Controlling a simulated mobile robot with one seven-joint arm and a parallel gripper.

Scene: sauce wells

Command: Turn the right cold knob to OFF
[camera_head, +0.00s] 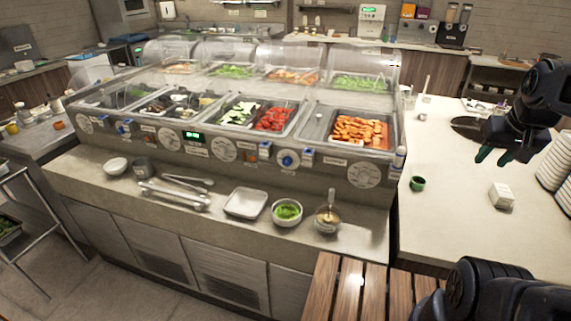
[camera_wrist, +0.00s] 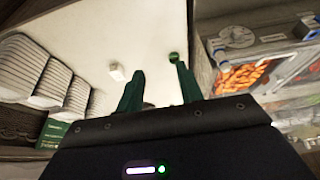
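The food bar's front panel (camera_head: 325,172) carries a blue round knob (camera_head: 288,159) right of centre, with small labels beside it. Another blue knob (camera_head: 125,128) is near the left end. The labels and pointer settings are too small to read, so I cannot tell which position either knob is in. My gripper (camera_head: 494,156) is above the white counter, well to the right of the panel, with its green fingers apart and nothing between them. The open fingers also show in the wrist view (camera_wrist: 158,88).
White round dials (camera_head: 223,150) sit along the panel. A bowl of green sauce (camera_head: 287,212), a tray (camera_head: 246,203) and tongs (camera_head: 175,194) lie on the ledge below. A green cup (camera_head: 417,183) and white box (camera_head: 502,195) stand on the right counter, near plate stacks (camera_head: 556,160).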

